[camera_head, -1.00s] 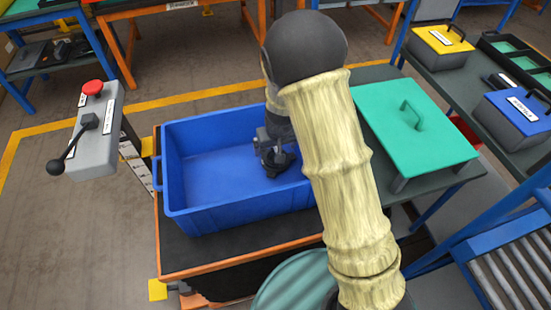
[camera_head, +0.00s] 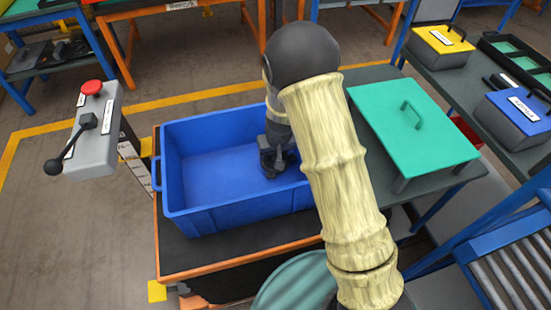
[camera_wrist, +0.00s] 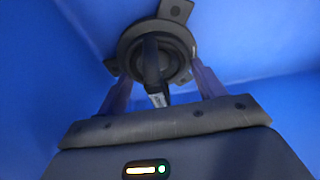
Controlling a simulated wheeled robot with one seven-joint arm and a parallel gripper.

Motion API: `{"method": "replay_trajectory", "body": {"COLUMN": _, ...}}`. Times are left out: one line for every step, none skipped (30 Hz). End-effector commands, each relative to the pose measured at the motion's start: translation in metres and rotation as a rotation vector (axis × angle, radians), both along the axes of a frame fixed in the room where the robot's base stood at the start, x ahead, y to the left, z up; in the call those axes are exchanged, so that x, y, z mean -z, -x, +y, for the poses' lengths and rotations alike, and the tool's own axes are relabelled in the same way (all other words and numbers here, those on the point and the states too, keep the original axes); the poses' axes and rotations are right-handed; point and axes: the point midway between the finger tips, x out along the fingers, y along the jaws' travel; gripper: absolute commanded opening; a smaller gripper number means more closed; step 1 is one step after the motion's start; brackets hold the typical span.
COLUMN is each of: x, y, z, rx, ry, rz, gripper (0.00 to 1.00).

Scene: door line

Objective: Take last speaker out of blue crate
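The speaker is a dark round part with flat tabs (camera_wrist: 176,46) on the blue crate's floor in the wrist view. A narrow upright dark piece with a small pale label stands at its middle. My gripper (camera_wrist: 160,76) points down at it, its two fingers apart, one on each side of the upright piece; I see no clear contact. In the head view my gripper (camera_head: 273,166) is low inside the blue crate (camera_head: 245,208), near its right side, and the speaker is mostly hidden by it. The rest of the crate floor that shows is bare.
The crate stands on a dark-topped table with an orange edge (camera_head: 215,268). A green-topped stand (camera_head: 412,128) is close to its right. A grey control box with a red button and lever (camera_head: 95,135) is at its left.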

Motion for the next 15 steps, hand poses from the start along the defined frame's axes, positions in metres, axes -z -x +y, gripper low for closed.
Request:
{"method": "replay_trajectory", "body": {"x": 0.0, "y": 0.0, "z": 0.0, "rx": 0.0, "ry": 0.0, "rz": 0.0, "gripper": 0.54}}
{"method": "replay_trajectory", "body": {"x": 0.0, "y": 0.0, "z": 0.0, "rx": 0.0, "ry": 0.0, "rz": 0.0, "gripper": 0.48}}
{"method": "replay_trajectory", "body": {"x": 0.0, "y": 0.0, "z": 0.0, "rx": 0.0, "ry": 0.0, "rz": 0.0, "gripper": 0.4}}
{"method": "replay_trajectory", "body": {"x": 0.0, "y": 0.0, "z": 0.0, "rx": 0.0, "ry": 0.0, "rz": -0.001, "gripper": 0.38}}
{"method": "replay_trajectory", "body": {"x": 0.0, "y": 0.0, "z": 0.0, "rx": 0.0, "ry": 0.0, "rz": -0.001, "gripper": 0.38}}
{"method": "replay_trajectory", "body": {"x": 0.0, "y": 0.0, "z": 0.0, "rx": 0.0, "ry": 0.0, "rz": -0.001, "gripper": 0.38}}
{"method": "replay_trajectory", "body": {"x": 0.0, "y": 0.0, "z": 0.0, "rx": 0.0, "ry": 0.0, "rz": -0.001, "gripper": 0.38}}
{"method": "replay_trajectory", "body": {"x": 0.0, "y": 0.0, "z": 0.0, "rx": 0.0, "ry": 0.0, "rz": -0.001, "gripper": 0.38}}
{"method": "replay_trajectory", "body": {"x": 0.0, "y": 0.0, "z": 0.0, "rx": 0.0, "ry": 0.0, "rz": -0.001, "gripper": 0.38}}
{"method": "replay_trajectory", "body": {"x": -0.001, "y": 0.0, "z": 0.0, "rx": 0.0, "ry": 0.0, "rz": -0.001, "gripper": 0.38}}
{"method": "replay_trajectory", "body": {"x": -0.001, "y": 0.0, "z": 0.0, "rx": 0.0, "ry": 0.0, "rz": -0.001, "gripper": 0.38}}
{"method": "replay_trajectory", "body": {"x": -0.003, "y": 0.0, "z": 0.0, "rx": -0.001, "ry": 0.0, "rz": -0.001, "gripper": 0.38}}
{"method": "replay_trajectory", "body": {"x": -0.004, "y": 0.0, "z": 0.0, "rx": -0.001, "ry": 0.0, "rz": -0.002, "gripper": 0.38}}
{"method": "replay_trajectory", "body": {"x": -0.006, "y": 0.0, "z": 0.0, "rx": -0.002, "ry": 0.0, "rz": -0.002, "gripper": 0.38}}
{"method": "replay_trajectory", "body": {"x": -0.01, "y": -0.001, "z": 0.0, "rx": -0.002, "ry": 0.0, "rz": -0.003, "gripper": 0.38}}
